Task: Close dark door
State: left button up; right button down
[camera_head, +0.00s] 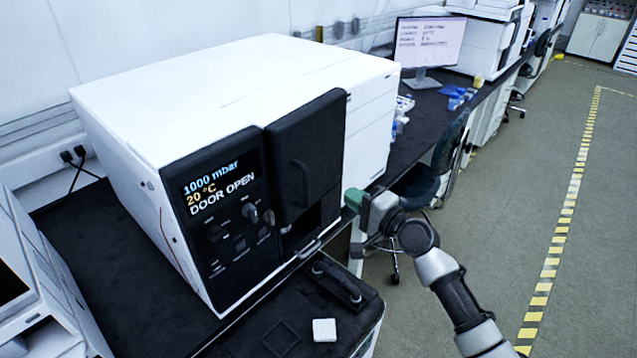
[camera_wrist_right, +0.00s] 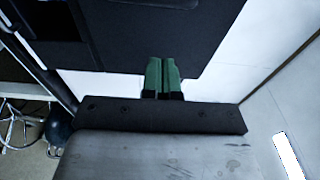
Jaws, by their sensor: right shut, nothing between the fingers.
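The dark door (camera_head: 307,150) is on the right part of the front of a white instrument (camera_head: 230,95). It has a vertical bar handle (camera_head: 301,182). A dark gap (camera_head: 312,222) shows below the door, and the instrument's display (camera_head: 220,188) reads "DOOR OPEN". My right gripper (camera_head: 353,199) has green fingers and is shut and empty, just right of the door's lower part. In the right wrist view its green fingers (camera_wrist_right: 162,76) are together in front of a dark panel's lower edge; whether they touch it I cannot tell. My left gripper is not in view.
Below the door, a dark-topped cart (camera_head: 255,335) holds a black handled piece (camera_head: 338,284) and a small white block (camera_head: 324,330). A monitor (camera_head: 428,43) and a chair (camera_head: 435,180) stand behind. The floor (camera_head: 510,200) to the right is open.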

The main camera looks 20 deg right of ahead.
aim_at(307, 184)
jog(key=w+a+p, duration=0.2)
jog(key=w+a, duration=0.3)
jog(key=a, duration=0.1)
jog(key=shift+w, duration=0.35)
jog(key=shift+a+f, duration=0.1)
jog(key=shift+w+a, duration=0.45)
jog(key=shift+a, duration=0.25)
jog(key=shift+w+a, duration=0.45)
jog(key=shift+a, duration=0.2)
jog(key=shift+s, duration=0.15)
